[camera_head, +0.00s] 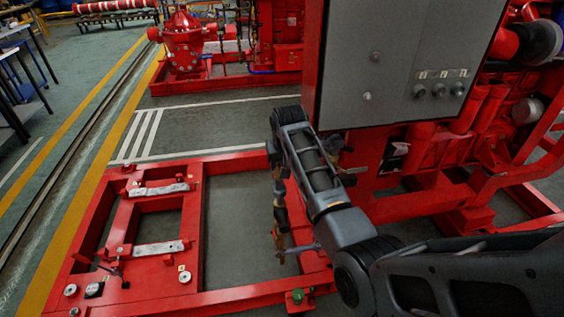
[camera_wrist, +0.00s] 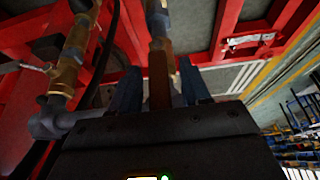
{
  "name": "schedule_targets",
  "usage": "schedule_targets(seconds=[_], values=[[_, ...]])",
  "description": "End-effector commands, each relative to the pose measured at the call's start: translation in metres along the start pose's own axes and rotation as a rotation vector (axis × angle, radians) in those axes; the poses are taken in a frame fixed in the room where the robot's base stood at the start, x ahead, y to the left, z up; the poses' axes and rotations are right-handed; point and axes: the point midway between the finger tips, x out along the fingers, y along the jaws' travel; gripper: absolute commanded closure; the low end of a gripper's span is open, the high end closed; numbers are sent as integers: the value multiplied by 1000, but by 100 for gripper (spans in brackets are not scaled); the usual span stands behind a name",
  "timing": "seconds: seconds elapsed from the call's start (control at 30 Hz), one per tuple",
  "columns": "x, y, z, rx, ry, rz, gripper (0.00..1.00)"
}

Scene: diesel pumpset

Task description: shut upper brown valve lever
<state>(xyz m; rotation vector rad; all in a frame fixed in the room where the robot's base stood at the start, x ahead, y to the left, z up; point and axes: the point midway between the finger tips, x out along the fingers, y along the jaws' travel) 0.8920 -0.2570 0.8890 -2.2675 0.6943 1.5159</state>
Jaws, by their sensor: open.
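In the wrist view, my gripper (camera_wrist: 159,72) is open, with one dark finger on each side of a brown lever (camera_wrist: 159,82). The lever lies between the fingers; I cannot tell whether either touches it. A pale metal and brass fitting shows beyond it. In the head view, a thin vertical pipe with brass and brown valve parts (camera_head: 280,215) stands left of my arm. My arm partly hides this area, and I cannot make out my gripper's fingers there.
A brass pipe fitting (camera_wrist: 72,60) and dark hose stand close on the left in the wrist view. A grey control box (camera_head: 410,65) hangs above the red engine at right. The red floor frame (camera_head: 90,225) lies at left, with open floor beyond.

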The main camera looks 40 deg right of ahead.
Motion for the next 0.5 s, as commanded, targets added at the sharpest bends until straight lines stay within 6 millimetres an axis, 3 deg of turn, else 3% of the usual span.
schedule_targets(seconds=[0.23, 0.5], values=[[1, 0, 0, 0, 1, 0, 53], [0, 0, 0, 0, 0, 0, 79]])
